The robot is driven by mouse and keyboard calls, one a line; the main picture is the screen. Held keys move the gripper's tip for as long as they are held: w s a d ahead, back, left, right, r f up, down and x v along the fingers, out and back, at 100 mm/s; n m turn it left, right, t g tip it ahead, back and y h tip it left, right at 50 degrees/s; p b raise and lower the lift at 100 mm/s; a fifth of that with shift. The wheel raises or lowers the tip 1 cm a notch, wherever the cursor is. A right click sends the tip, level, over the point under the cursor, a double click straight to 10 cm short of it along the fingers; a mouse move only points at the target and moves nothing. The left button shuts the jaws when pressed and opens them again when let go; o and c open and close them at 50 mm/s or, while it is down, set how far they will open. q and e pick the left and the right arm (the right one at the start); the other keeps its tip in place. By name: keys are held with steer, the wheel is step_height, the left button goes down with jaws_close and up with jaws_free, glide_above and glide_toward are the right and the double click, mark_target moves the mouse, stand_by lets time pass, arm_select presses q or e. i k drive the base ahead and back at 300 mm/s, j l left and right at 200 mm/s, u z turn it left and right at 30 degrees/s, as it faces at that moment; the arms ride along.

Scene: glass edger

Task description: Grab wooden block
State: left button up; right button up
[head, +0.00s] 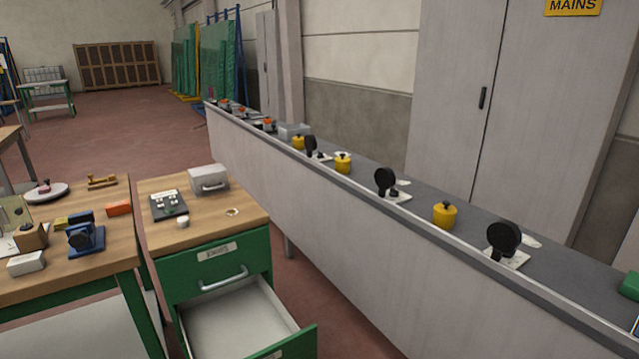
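A small brown block (33,236), which looks like wood, sits at the left edge of the head view on the wooden-topped bench (110,243). It has a darker face or slot on its front; the detail is too small to tell. A white box (26,264) lies just in front of it, and a blue fixture with a dark round part (85,238) stands to its right. Neither of my grippers is in view.
A green cabinet (213,267) with an open, apparently empty drawer (240,325) stands right of the bench, with a grey box (208,178) on top. A long grey machine (330,235) with yellow pots and black knobs runs along the right. Red floor is free behind.

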mark_target(33, 237)
steer(key=u, duration=1.6)
steer(key=j+z, duration=0.1)
steer(key=z, duration=0.3)
steer(key=i+j+z, duration=0.1)
steer(key=z, duration=0.35)
steer(key=j+z, duration=0.2)
steer(key=z, duration=0.2)
steer(key=j+z, duration=0.3)
steer(key=j, duration=0.15)
steer(key=j+z, duration=0.3)
steer(key=j, duration=0.2)
steer(key=k+j+z, duration=0.1)
steer(key=j, duration=0.4)
steer(key=k+j+z, duration=0.1)
steer(key=j, duration=0.35)
